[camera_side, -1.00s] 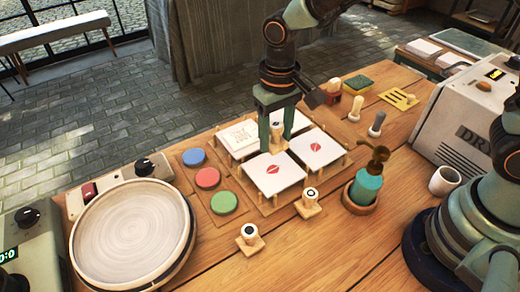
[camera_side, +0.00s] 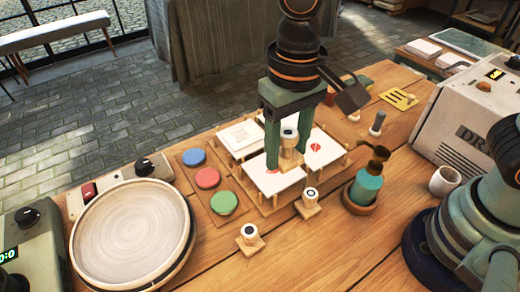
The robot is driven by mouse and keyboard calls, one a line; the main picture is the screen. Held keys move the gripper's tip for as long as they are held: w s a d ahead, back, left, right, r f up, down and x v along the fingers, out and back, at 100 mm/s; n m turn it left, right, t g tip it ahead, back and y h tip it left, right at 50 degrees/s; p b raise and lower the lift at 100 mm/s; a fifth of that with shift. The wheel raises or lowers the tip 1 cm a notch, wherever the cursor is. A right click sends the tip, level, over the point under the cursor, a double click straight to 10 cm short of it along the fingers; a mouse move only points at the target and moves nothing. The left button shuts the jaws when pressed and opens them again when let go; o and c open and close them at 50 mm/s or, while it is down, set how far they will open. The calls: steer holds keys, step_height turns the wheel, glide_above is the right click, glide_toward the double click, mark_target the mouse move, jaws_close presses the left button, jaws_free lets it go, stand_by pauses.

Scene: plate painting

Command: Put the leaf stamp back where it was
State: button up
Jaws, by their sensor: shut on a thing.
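My gripper (camera_side: 288,160) is shut on a wooden stamp (camera_side: 290,157) with a pale top marked by a dark spot, which I take as the leaf stamp. It holds the stamp upright above the white tiles on the wooden rack. The stamp's underside is hidden. The front tile (camera_side: 268,183) carries a red print, partly covered by the gripper and stamp. The right tile (camera_side: 326,143) also has a red print, partly hidden by a finger. The back-left tile (camera_side: 240,136) has a faint design.
Two stamps stand in front, one by the rack (camera_side: 310,204) and one nearer (camera_side: 249,240). A teal pump bottle (camera_side: 367,188) stands to the right. Blue, red and green pads (camera_side: 224,203) and a round wheel (camera_side: 130,235) lie left. The front table is mostly clear.

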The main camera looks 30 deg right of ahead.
mark_target(284, 232)
steer(key=f, duration=0.6)
steer(key=s+f, duration=0.1)
steer(key=f, duration=0.5)
steer(key=s+f, duration=0.1)
steer(key=f, duration=0.5)
steer(key=shift+s+a+f, duration=0.2)
steer(key=shift+f, duration=0.05)
steer(key=shift+f, duration=0.1)
steer(key=o, duration=1.1)
steer(key=shift+c, duration=0.2)
step_height(284, 232, up, 12)
steer(key=w+d+r+t, duration=0.2)
steer(key=d+r, duration=0.4)
steer(key=d, duration=0.5)
steer(key=w+d+r+t, duration=0.3)
steer(key=d+r, duration=0.3)
steer(key=d, duration=0.6)
steer(key=shift+w+d+r+t, duration=0.15)
steer(key=shift+w+d+t, duration=0.05)
steer(key=shift+t, duration=0.1)
